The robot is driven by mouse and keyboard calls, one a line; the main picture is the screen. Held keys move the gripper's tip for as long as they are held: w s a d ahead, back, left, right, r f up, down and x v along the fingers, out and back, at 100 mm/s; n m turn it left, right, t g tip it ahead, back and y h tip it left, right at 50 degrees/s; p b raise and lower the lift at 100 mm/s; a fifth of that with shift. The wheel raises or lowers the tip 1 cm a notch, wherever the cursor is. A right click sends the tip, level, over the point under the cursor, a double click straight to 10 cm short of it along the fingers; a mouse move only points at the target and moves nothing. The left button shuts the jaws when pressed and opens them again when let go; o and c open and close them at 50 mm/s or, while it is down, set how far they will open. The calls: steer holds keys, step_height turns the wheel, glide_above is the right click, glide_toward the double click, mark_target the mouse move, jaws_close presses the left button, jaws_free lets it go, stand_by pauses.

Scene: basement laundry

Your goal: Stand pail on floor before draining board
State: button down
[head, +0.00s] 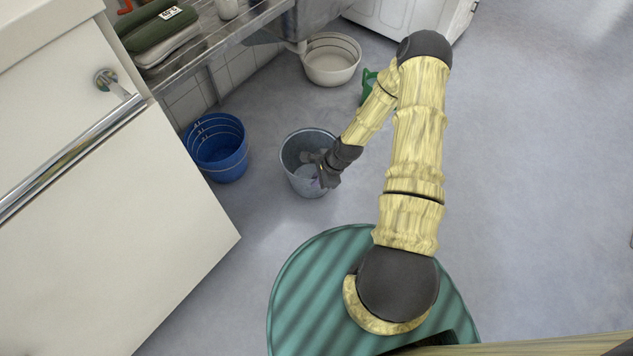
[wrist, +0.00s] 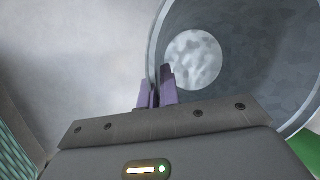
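The grey pail (head: 290,160) is upright at the middle of the head view, on or just above the floor; I cannot tell which. It is in front of the metal draining board (head: 213,38), out to its right. In the wrist view the pail (wrist: 240,45) fills the upper right, with its pale round bottom showing. My gripper (head: 322,176) is at the pail's near right rim. The purple fingertips (wrist: 156,90) stand close together with the rim between them, one inside and one outside, and look shut on it.
Nested blue buckets (head: 217,150) stand left of the pail, by the white cabinet (head: 110,220). A white basin (head: 331,62) and a green object (head: 368,82) lie behind. Dark green folded things (head: 158,30) are on the draining board. The floor at right is clear.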

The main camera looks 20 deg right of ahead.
steer(key=shift+f, duration=0.1)
steer(key=c, duration=1.6)
jaws_free()
steer(key=p+v, duration=0.7)
steer(key=v, duration=0.5)
